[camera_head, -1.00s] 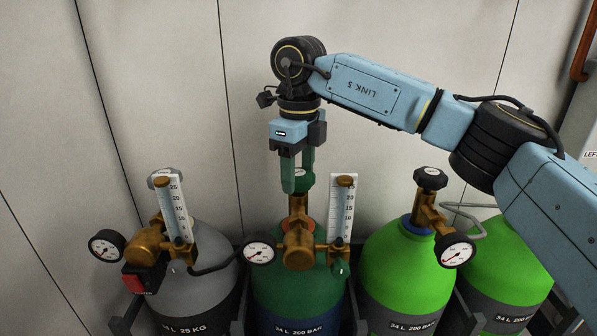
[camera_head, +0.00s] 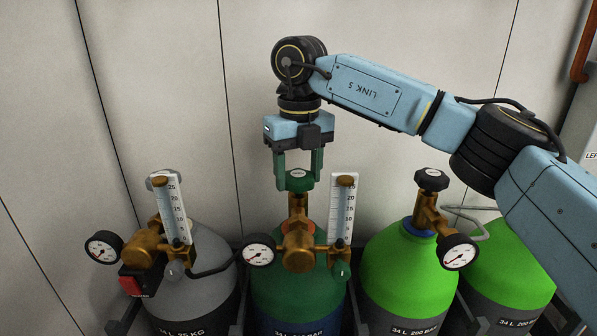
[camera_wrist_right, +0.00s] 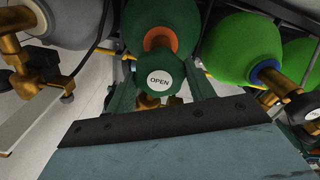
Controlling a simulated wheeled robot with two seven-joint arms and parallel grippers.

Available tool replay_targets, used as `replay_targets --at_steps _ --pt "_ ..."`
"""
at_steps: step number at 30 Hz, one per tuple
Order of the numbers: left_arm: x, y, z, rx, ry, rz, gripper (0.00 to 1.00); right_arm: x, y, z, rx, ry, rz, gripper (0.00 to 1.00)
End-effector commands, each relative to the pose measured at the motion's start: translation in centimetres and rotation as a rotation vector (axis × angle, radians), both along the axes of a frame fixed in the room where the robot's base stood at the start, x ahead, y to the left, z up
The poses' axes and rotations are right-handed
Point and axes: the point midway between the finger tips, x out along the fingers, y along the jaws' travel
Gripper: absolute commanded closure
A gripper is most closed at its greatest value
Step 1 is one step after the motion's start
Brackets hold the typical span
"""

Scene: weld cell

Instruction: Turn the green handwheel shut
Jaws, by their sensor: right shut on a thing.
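The green handwheel (camera_head: 296,180) sits on top of the brass valve (camera_head: 298,207) of the dark green cylinder (camera_head: 268,284). In the right wrist view the handwheel (camera_wrist_right: 159,83) carries a white cap that reads OPEN. My right gripper (camera_head: 298,178) points straight down from above with one green finger on each side of the handwheel. It is shut on the handwheel. My left gripper is in neither view.
A grey cylinder (camera_head: 212,268) with a brass regulator stands to the left. A bright green cylinder (camera_head: 398,268) with a black handwheel (camera_head: 431,179) stands to the right. A flowmeter tube (camera_head: 343,205) rises close beside my right gripper. A plain wall panel is behind.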

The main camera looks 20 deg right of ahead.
Motion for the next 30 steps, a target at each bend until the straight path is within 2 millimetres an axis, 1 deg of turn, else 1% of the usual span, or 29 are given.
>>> replay_targets --at_steps 12,13,17,26,29,30 --pt "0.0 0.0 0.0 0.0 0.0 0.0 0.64 0.1 0.0 0.2 0.002 -0.005 -0.011 0.69" --pt "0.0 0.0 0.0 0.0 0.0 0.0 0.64 0.1 0.0 0.2 0.002 -0.005 -0.012 0.42" --pt "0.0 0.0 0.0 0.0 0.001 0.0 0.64 0.1 0.0 0.1 0.001 -0.004 -0.01 0.25" --pt "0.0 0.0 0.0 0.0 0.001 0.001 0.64 0.0 0.0 0.2 0.0 -0.002 -0.008 0.24" --pt "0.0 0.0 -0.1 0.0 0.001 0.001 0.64 0.1 0.0 0.8 0.0 -0.003 -0.007 0.24" --pt "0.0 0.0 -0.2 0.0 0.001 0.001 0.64 0.1 0.0 1.3 0.0 -0.004 -0.007 0.24"
